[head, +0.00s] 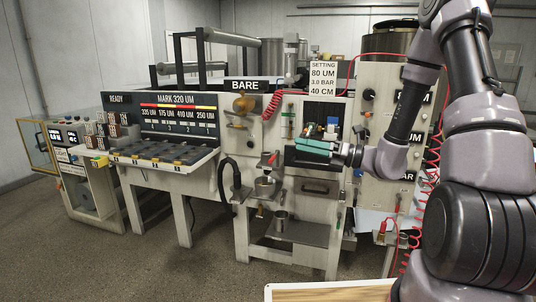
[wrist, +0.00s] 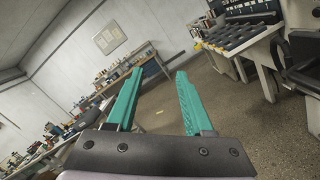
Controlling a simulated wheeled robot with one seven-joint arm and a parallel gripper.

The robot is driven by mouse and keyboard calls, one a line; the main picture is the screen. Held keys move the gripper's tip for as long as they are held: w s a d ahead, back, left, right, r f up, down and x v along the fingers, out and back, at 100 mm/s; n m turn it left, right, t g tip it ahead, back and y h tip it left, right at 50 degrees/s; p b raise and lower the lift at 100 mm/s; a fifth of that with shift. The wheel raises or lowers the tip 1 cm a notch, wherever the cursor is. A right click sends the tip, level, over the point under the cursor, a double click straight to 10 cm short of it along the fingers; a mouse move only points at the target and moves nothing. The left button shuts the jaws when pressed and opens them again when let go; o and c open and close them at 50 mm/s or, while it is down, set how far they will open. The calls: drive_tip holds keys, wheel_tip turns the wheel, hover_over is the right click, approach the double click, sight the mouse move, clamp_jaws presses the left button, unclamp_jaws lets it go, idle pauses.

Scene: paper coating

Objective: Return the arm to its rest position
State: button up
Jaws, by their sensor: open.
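My gripper (head: 312,147) has two teal fingers and is at the end of my arm, which reaches in from the right of the head view. It is held in the air in front of the machine's dark recess, pointing left. In the wrist view my gripper (wrist: 160,90) is open, with its two teal fingers apart and nothing between them. The arm is bent at the elbow and stretched forward.
The coating machine (head: 250,135) stands behind my gripper, with a setting sign (head: 322,78) above. A sloped console (head: 165,150) is at the left. A red coiled hose (head: 432,165) hangs near my arm. A board (head: 325,292) lies at the bottom. Floor (head: 120,265) is clear at the left.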

drive_tip(key=s+r+n+g+h, duration=0.3)
drive_tip(key=s+n+g+h, duration=0.1)
drive_tip(key=s+n, duration=0.35)
drive_tip(key=s+r+n+g+h, duration=0.3)
drive_tip(key=s+n+g, duration=0.1)
drive_tip(key=s+n, duration=0.4)
drive_tip(key=s+d+r+n+t+h, duration=0.3)
drive_tip(key=d+r+n+t+h, duration=0.5)
drive_tip(key=d, duration=0.4)
wheel_tip(320, 180, up, 3)
drive_tip(key=shift+s+d+f+n+t+h, duration=0.1)
drive_tip(key=shift+s+d+n+t+h, duration=0.35)
drive_tip(key=shift+n, duration=0.8)
